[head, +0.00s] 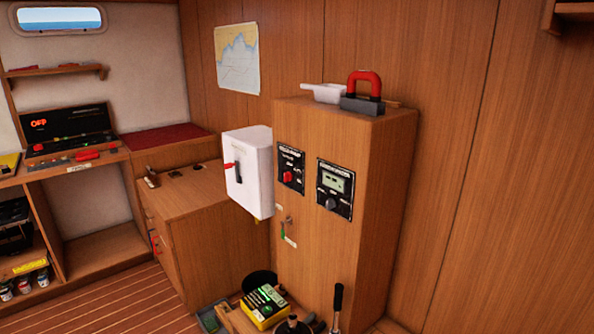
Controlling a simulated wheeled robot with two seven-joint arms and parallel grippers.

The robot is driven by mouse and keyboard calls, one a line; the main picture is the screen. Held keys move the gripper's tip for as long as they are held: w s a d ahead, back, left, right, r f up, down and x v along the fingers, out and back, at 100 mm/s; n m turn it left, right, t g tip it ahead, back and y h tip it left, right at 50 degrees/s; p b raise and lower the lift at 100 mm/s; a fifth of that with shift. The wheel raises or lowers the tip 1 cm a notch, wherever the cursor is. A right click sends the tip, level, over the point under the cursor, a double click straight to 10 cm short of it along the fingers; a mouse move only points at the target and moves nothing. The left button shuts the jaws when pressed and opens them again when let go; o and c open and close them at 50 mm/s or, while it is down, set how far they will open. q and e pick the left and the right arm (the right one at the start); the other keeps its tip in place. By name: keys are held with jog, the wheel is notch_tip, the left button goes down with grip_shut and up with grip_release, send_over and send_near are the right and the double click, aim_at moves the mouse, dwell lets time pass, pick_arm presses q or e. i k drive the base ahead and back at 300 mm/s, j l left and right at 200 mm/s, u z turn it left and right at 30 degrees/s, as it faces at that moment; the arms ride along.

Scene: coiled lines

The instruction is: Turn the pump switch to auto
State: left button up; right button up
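A small black panel (291,168) with a red knob (288,176) is on the front of the tall wooden cabinet (385,180). Its lettering is too small to read surely, but it looks like the pump switch panel. I cannot tell which position the knob points to. To its right is a second black panel (335,189) with a greenish display and a dark round knob (331,204). Neither of my grippers is in view.
A white box (249,170) with a red lever sticks out left of the panels. A key with a green tag (284,230) hangs below them. A red-handled grey object (362,95) and a white tray (322,92) lie on top. A yellow-and-black box (264,308) stands low in front.

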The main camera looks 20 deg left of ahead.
aim_at(288, 176)
jog(key=i+j+u, duration=0.2)
jog(key=i+j, duration=0.25)
jog(key=j, duration=0.4)
jog(key=i+j+u, duration=0.2)
jog(key=i+j, duration=0.3)
jog(key=j, duration=0.25)
jog(key=i+j+u, duration=0.2)
jog(key=i+j, duration=0.35)
jog(key=j, duration=0.1)
